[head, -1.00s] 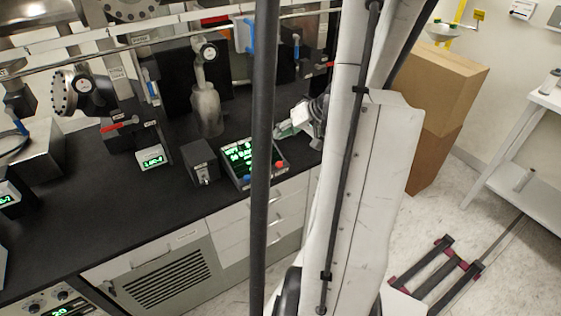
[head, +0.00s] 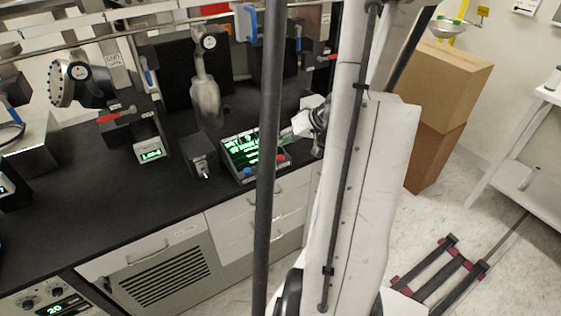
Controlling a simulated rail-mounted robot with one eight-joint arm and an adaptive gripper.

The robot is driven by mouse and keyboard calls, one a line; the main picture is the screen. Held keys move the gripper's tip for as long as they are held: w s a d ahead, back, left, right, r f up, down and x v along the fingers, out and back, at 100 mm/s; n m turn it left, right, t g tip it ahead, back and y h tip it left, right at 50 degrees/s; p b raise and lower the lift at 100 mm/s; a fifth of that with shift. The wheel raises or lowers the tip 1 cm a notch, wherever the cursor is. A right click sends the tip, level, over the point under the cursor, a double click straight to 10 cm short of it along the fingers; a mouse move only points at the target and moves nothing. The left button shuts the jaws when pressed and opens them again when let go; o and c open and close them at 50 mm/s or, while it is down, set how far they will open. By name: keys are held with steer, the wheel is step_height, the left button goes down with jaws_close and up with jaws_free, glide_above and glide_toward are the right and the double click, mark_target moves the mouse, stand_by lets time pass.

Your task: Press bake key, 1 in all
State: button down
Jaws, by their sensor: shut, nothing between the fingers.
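A small control box (head: 236,157) with a lit green text screen stands on the black bench top, left of my arm. A blue button (head: 248,172) and a red button (head: 281,158) show on its front edge. A dark pole crosses in front of the box and hides part of its face. My gripper (head: 292,134) is just right of the box, close above its right side, and shut with nothing in it. Its fingertips are small and partly behind the pole, so I cannot tell whether they touch the box. I cannot read which key is the bake key.
A black box with a switch (head: 200,160) and a small green display (head: 150,151) stand left of the control box. A metal vessel (head: 206,100) rises behind. Cardboard boxes (head: 440,90) stand on the floor at right. The bench's left front (head: 90,210) is clear.

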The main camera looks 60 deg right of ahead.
steer(key=shift+f+b, duration=1.1)
steer(key=shift+f, duration=0.4)
steer(key=shift+f, duration=0.15)
steer(key=shift+f+b, duration=0.25)
steer(key=shift+b, duration=0.25)
steer(key=shift+f+b, duration=0.45)
steer(key=shift+b, duration=0.05)
stand_by(0.8)
steer(key=shift+r, duration=0.2)
steer(key=shift+r+p, duration=0.5)
steer(key=shift+r, duration=0.2)
steer(key=shift+r+p, duration=1.6)
steer(key=shift+r, duration=0.95)
